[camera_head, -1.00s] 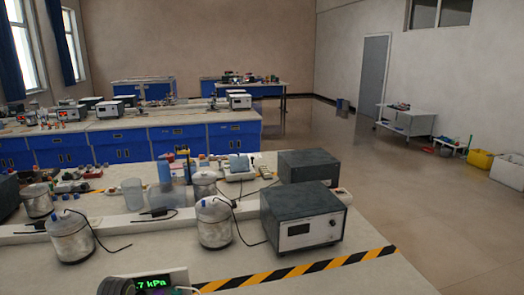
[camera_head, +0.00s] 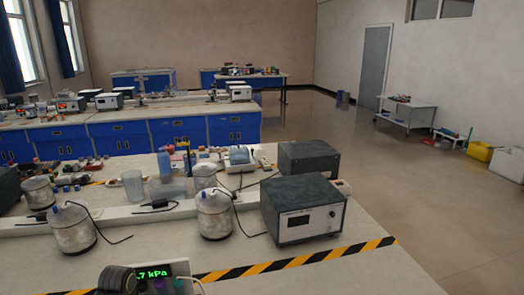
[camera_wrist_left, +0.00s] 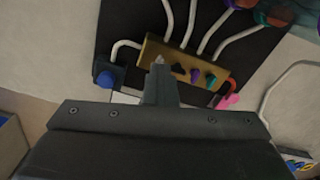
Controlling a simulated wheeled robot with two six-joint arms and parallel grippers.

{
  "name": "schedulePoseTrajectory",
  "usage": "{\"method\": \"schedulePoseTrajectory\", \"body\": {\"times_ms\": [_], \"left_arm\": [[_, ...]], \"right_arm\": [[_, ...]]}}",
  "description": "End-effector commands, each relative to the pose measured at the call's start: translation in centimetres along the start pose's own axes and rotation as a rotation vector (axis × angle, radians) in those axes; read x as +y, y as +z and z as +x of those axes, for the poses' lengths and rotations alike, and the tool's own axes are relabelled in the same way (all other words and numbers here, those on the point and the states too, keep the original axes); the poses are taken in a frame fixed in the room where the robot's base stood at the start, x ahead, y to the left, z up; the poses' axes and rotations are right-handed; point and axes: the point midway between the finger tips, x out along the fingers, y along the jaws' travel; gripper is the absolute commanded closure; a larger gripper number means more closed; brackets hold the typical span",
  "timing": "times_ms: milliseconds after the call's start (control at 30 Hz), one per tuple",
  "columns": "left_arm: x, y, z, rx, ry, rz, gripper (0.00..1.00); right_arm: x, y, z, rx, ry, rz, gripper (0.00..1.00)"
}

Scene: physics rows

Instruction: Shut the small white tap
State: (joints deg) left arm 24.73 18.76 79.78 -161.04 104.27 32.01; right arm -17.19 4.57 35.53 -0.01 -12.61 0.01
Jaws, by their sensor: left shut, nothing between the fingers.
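A brass manifold block (camera_wrist_left: 185,65) on a dark board crosses the upper middle of the left wrist view. Several small coloured taps sit along it, among them a black one, a purple one (camera_wrist_left: 195,74) and a green one (camera_wrist_left: 211,80). A small pale tip, seemingly the white tap (camera_wrist_left: 158,60), shows at the block's left end. My left gripper (camera_wrist_left: 160,72) is shut and empty, its fingertips right at this pale tip. I cannot tell whether they touch it, and the fingers hide part of the block. My right gripper is not in view.
Pale tubes (camera_wrist_left: 205,35) run from the block. A blue knob (camera_wrist_left: 105,79) sits left of it, and red and green round parts lie at upper right. In the head view a kPa display (camera_head: 150,275) stands at the bench's front, before a hazard stripe (camera_head: 290,262) and grey instrument box (camera_head: 303,208).

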Motion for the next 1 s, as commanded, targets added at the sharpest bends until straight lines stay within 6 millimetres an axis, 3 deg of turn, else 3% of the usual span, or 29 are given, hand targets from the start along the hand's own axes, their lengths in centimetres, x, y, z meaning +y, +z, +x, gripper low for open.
{"method": "schedulePoseTrajectory", "body": {"times_ms": [433, 667, 1000], "left_arm": [[0.0, 0.01, 0.05, 0.0, 0.0, 0.098, 1.0], [0.0, 0.03, 0.1, -0.001, 0.0, 0.243, 1.0], [0.01, 0.02, 0.09, -0.001, 0.0, 0.276, 1.0]], "right_arm": [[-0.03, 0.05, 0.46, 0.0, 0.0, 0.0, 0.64], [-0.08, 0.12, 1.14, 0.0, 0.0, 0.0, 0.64], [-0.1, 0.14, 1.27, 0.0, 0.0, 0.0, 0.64]]}}
